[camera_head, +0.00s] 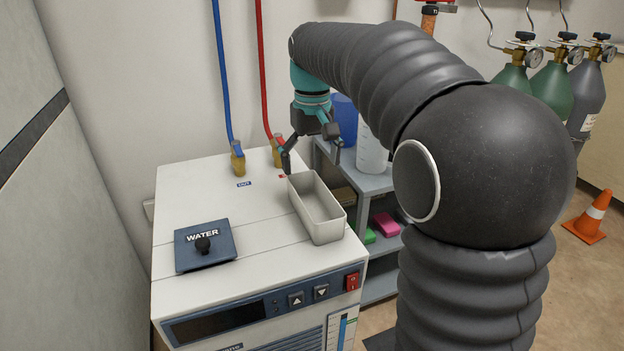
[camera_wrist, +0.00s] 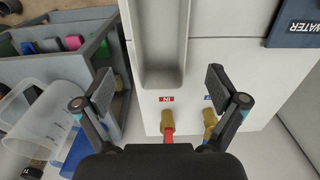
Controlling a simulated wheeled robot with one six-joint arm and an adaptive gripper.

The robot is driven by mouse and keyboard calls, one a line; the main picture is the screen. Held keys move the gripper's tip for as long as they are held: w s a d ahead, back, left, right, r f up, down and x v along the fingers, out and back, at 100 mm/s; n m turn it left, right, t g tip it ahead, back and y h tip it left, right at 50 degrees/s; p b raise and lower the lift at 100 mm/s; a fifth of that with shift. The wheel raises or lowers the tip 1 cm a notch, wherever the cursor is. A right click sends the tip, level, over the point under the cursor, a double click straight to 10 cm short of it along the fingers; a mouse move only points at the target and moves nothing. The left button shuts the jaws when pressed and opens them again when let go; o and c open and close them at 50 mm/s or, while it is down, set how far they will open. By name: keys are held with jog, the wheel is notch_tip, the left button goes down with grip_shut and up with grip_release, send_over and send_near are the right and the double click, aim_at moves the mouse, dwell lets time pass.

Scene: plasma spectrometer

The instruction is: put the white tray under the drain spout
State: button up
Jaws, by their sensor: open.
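The white tray (camera_head: 329,232), an open rectangular box, stands upright on top of the white chiller unit near its right edge. It also shows in the wrist view (camera_wrist: 162,50), with its near end between and ahead of my fingers. My gripper (camera_head: 311,157) is open and empty, pointing down above the tray's far end. In the wrist view my gripper (camera_wrist: 160,86) has one finger on each side of the tray's line, with neither seen touching it. I cannot make out a drain spout in either view.
The chiller (camera_head: 195,310) carries a WATER lid (camera_head: 205,246) and brass fittings with a blue hose (camera_head: 221,75) and a red hose (camera_head: 262,75). A grey shelf cart (camera_head: 372,184) with containers stands close on the right. Gas cylinders (camera_head: 552,88) and a cone (camera_head: 590,217) are farther right.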

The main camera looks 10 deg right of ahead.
jog(key=shift+s+r, duration=0.1)
jog(key=shift+r, duration=2.2)
